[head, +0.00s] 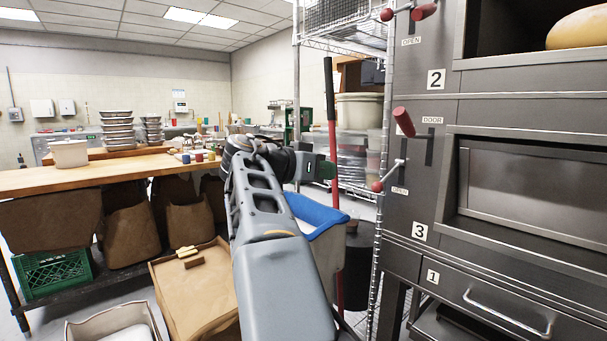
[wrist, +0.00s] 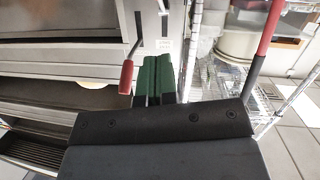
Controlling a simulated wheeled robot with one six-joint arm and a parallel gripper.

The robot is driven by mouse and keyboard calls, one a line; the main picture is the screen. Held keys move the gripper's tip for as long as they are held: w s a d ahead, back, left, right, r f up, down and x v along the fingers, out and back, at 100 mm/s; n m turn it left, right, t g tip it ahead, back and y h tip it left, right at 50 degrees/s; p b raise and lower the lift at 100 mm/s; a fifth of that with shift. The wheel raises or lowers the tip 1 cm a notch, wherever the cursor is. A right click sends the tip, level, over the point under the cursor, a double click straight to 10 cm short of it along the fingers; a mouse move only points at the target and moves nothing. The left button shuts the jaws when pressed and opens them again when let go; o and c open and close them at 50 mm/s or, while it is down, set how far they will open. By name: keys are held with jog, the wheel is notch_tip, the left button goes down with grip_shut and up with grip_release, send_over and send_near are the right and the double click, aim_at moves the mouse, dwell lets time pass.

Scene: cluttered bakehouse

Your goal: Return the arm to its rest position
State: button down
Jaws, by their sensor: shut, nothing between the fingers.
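My arm rises from the bottom of the head view and bends right at the wrist. My gripper (head: 328,170) is at its end, pointing right toward the oven front. In the wrist view, its two green fingers (wrist: 152,82) are together with nothing between them. A lever with a red handle (wrist: 126,77) shows just left of the fingers in that view; I cannot tell how far apart they are. In the head view, a red-handled lever (head: 403,122) stands on the oven panel, to the right of and above my gripper.
The steel deck oven (head: 412,205) fills the right side, with a loaf (head: 580,30) in its top chamber. A wire rack and red pole (head: 331,110) stand close behind my gripper. A blue-rimmed bin (head: 318,214) is below it. A wooden worktable (head: 60,181) is at left.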

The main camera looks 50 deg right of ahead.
jog(key=w+a+f+n+t+y+p, duration=0.25)
jog(key=w+a+n+t+p, duration=0.2)
jog(key=a+n+p, duration=0.35)
jog(key=w+a+f+n+t+y+p, duration=0.1)
jog(key=w+a+n+t+y+p, duration=0.35)
jog(key=a+p, duration=0.45)
jog(key=s+a+f+n+y+p, duration=0.1)
jog(key=s+a+n+y+p, duration=0.1)
jog(key=a+p, duration=0.4)
jog(key=s+a+f+n+y+p, duration=0.2)
jog(key=a+n+y+p, duration=0.3)
jog(key=a, duration=0.6)
jog(key=shift+s+a+f+n+p, duration=0.25)
jog(key=shift+n+p, duration=0.3)
jog(key=shift+p, duration=0.4)
jog(key=shift+d+r, duration=0.1)
